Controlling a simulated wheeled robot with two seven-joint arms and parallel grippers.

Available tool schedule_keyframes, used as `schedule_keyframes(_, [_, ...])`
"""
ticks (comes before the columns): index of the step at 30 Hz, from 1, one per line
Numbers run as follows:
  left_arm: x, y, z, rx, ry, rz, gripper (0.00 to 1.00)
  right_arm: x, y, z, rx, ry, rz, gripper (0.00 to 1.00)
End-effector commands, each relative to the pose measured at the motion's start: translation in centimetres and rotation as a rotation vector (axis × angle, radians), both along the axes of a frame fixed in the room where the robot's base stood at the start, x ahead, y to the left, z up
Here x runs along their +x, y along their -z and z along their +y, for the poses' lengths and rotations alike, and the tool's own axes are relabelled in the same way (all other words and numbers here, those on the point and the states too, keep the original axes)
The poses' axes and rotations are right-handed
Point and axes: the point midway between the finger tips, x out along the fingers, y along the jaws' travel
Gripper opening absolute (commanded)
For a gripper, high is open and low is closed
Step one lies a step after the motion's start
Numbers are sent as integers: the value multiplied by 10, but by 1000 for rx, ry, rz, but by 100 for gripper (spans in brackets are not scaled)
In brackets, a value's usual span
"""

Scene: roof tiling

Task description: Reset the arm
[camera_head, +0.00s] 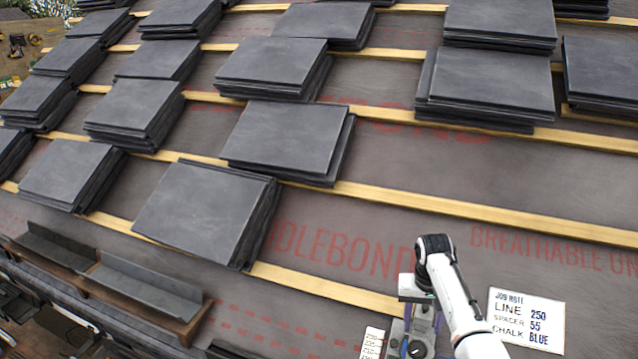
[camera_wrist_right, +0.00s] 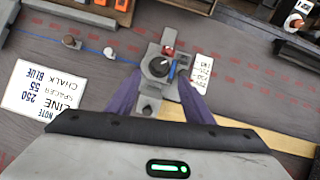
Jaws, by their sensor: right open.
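My right arm comes in from the bottom right of the head view, and its gripper (camera_head: 408,312) points down at the roof near the lower batten. In the right wrist view the two purple fingers of this gripper (camera_wrist_right: 160,88) are spread apart. A small grey device (camera_wrist_right: 158,66) with a black knob and red and blue parts shows beyond and between the fingertips. I cannot tell whether the fingers touch it. The device also shows partly in the head view (camera_head: 416,348), at the bottom edge beside the arm. My left gripper is not in view.
Stacks of dark slates (camera_head: 205,212) lie across wooden battens (camera_head: 325,290) on grey underlay. A job note (camera_head: 526,320) lies right of my arm. A small printed label (camera_head: 372,343) lies left of the device. A gutter tray (camera_head: 110,285) runs along the lower left. Underlay around the arm is mostly clear.

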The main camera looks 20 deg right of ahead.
Motion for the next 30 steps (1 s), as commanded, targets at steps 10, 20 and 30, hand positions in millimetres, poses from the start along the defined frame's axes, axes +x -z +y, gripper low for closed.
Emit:
schedule_keyframes(10, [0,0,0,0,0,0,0,-23,48,2,-96,-121,-79,47])
schedule_keyframes(20, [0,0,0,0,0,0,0,-84,111,71,-176,-455,-324,47])
schedule_keyframes(30, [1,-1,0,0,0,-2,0,-180,101,201,-64,-695,-620,47])
